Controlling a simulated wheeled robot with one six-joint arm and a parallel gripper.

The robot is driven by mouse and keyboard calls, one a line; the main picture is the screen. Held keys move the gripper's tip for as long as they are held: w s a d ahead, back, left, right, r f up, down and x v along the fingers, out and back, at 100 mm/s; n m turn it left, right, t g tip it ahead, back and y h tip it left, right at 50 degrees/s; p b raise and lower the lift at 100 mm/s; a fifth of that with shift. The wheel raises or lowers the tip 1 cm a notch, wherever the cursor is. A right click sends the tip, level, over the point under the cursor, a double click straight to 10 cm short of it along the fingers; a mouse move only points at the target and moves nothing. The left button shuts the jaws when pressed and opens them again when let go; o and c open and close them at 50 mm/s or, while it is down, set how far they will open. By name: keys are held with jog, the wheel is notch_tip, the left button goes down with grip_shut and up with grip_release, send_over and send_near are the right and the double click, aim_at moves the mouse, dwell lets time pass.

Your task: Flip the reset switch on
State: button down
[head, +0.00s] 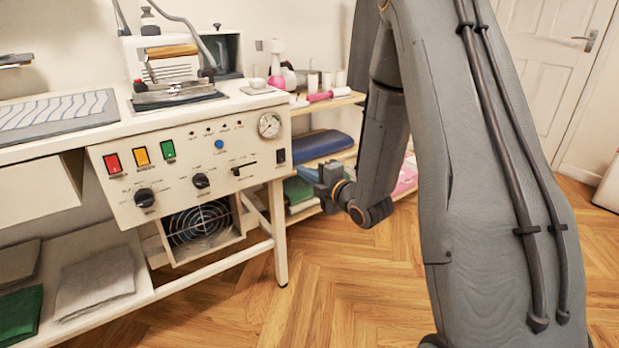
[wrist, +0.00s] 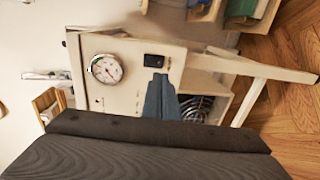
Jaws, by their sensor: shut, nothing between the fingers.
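The cream control panel (head: 185,172) is on the front of the ironing table in the head view. A small black rocker switch (head: 281,156) is at its right end, below a round gauge (head: 269,125). In the wrist view the black switch (wrist: 153,60) is just beyond my fingertips, beside the gauge (wrist: 106,69). The panel labels are too small to read, and I cannot tell which way the switch is set. My gripper (head: 322,180) is shut and empty, to the right of the panel in the head view. In the wrist view its blue-grey fingers (wrist: 160,82) point towards the switch, apparently short of it.
The panel also bears red (head: 113,163), yellow (head: 142,156) and green (head: 168,149) switches, black knobs (head: 201,181) and a blue button (head: 219,144). An iron (head: 175,92) stands on the table above. Shelves with folded fabric (head: 322,143) are behind my gripper. Wooden floor in front is clear.

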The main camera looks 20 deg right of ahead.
aim_at(282, 162)
jog(key=b+x, duration=0.1)
jog(key=x, duration=0.8)
jog(key=shift+w, duration=0.1)
jog(key=shift+w+a+f+b, duration=0.15)
jog(key=shift+w+f+b, duration=0.1)
jog(key=shift+w+b, duration=0.2)
jog(key=shift+a, duration=0.1)
